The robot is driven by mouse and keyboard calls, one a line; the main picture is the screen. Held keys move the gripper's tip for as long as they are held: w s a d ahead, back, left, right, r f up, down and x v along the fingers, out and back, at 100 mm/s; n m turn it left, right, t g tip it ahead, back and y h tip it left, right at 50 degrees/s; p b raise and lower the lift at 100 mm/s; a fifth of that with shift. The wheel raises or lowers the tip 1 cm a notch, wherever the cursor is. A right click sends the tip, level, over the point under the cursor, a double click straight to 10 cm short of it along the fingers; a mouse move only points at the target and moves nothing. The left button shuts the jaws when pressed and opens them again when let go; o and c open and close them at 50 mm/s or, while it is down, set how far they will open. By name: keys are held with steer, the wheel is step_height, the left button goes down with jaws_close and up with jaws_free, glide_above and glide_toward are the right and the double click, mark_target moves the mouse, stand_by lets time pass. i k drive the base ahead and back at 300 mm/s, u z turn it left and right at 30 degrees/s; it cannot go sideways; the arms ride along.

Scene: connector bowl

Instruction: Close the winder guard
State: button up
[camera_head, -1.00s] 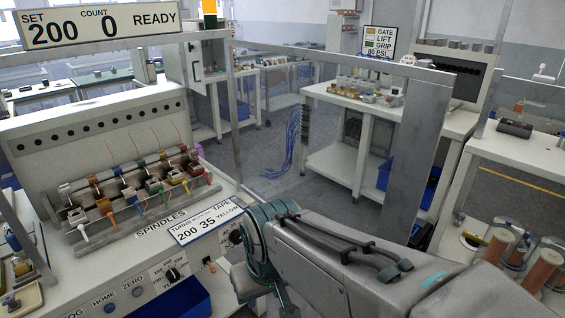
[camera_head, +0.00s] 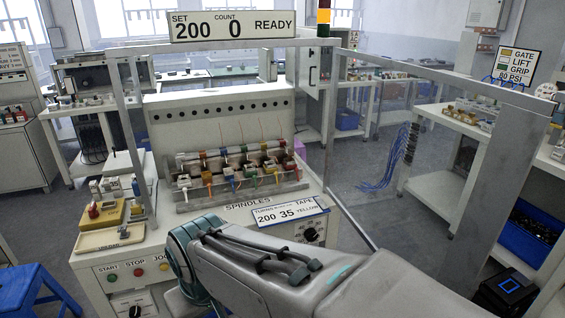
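The winder (camera_head: 222,125) stands at centre-left, with a row of spindles (camera_head: 240,172) holding several coloured bobbins. Its guard (camera_head: 505,180) is a clear panel with a grey metal top rail and a broad grey upright at its right end. The guard stands open, swung out to the right from the post beside the spindles, so the spindle front is uncovered. Part of its lower edge is hidden behind my arm. My arm reaches from the bottom right to in front of the winder. My gripper is not visible; the arm ends in a teal joint near the winder's front panel.
The display (camera_head: 232,27) reads SET 200, COUNT 0, READY. A blue stool (camera_head: 40,290) stands at lower left. START and STOP buttons (camera_head: 112,277) are on the winder front. A bench (camera_head: 445,185) and blue bin (camera_head: 530,235) lie beyond the guard at right.

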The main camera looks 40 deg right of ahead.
mark_target(524, 121)
steer(key=u, duration=2.05)
steer(key=k, duration=2.45)
steer(key=z, duration=1.85)
steer(key=i, duration=0.5)
steer(key=z, duration=0.6)
steer(key=k, duration=0.7)
steer(key=z, duration=0.2)
